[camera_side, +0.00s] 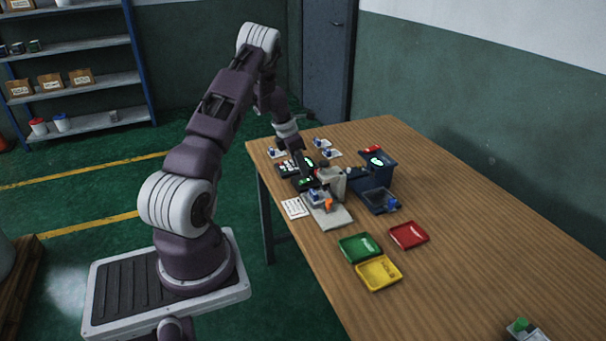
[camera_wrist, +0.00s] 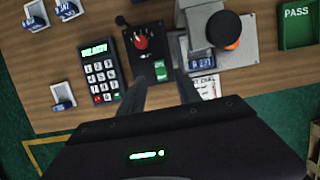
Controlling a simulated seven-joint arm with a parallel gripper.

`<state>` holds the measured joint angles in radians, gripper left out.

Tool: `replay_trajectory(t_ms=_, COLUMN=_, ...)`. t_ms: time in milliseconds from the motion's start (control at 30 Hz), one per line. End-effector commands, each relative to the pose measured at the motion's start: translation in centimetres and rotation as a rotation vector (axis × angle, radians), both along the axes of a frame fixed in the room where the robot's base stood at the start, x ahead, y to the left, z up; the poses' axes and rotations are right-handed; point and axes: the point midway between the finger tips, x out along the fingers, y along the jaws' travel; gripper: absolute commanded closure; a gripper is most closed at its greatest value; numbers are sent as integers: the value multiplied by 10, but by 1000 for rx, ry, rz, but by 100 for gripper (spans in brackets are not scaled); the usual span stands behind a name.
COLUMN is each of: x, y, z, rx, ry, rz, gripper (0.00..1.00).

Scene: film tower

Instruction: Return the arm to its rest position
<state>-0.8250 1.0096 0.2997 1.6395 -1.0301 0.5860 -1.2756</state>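My gripper (camera_wrist: 158,84) is open, its two dark fingers apart with nothing held between them. My arm is bent, reaching over the table's far-left end.
A keypad (camera_wrist: 100,75) and a grey fixture (camera_wrist: 240,52) with a black knob flank the control box. Green (camera_side: 360,247), yellow (camera_side: 379,272) and red (camera_side: 408,235) trays lie closer. A blue machine (camera_side: 378,168) stands right. The table's right side is mostly clear.

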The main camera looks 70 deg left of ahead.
Motion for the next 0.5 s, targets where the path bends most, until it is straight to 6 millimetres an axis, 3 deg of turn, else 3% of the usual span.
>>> replay_trajectory(t_ms=167, x=-6, y=0, z=19, rx=0, ry=0, rz=0, gripper=60)
replay_trajectory(t_ms=500, x=-7, y=0, z=20, rx=0, ry=1, rz=0, gripper=60)
